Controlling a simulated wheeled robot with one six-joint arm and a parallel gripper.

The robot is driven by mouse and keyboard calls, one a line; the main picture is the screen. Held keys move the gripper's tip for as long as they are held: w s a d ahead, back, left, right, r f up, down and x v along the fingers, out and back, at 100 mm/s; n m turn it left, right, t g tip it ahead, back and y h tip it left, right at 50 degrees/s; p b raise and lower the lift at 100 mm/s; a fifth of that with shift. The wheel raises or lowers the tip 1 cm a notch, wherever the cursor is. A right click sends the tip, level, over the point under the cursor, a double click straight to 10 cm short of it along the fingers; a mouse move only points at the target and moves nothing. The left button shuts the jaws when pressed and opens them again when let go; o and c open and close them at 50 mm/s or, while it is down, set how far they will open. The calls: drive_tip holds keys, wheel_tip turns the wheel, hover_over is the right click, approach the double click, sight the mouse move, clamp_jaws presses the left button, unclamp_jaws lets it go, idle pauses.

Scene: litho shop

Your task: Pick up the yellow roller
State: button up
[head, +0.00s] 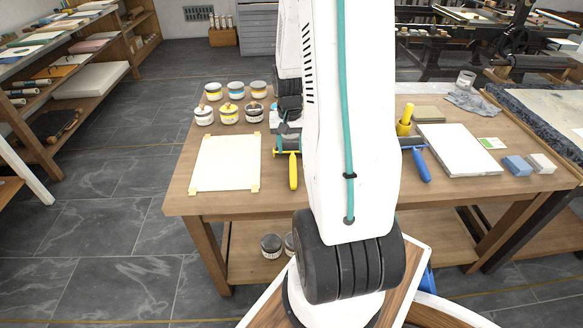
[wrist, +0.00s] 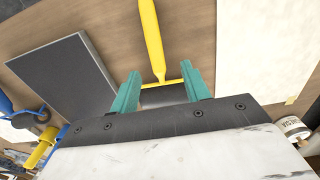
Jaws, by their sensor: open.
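The yellow roller (head: 293,172) lies on the wooden table (head: 185,203), just right of the white sheet, with its handle toward the table's front edge. In the wrist view the yellow roller (wrist: 152,38) has its handle pointing up the picture. Its yellow frame and part of its dark cylinder show between the two teal fingers. My gripper (wrist: 162,80) is open, one finger on each side of the roller's head. I cannot tell whether the fingers touch it.
A white sheet (head: 226,168) lies to the left, with several ink jars (head: 228,114) behind it. In the wrist view a dark slab (wrist: 68,76) lies close to the left. A blue roller (head: 421,168), a white slab (head: 458,150) and a blue block (head: 517,166) lie to the right.

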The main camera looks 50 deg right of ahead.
sight(293, 161)
drive_tip(key=f, duration=0.8)
drive_tip(key=shift+s+d, duration=0.2)
drive_tip(key=shift+d, duration=0.05)
drive_tip(key=shift+c, duration=0.4)
clamp_jaws()
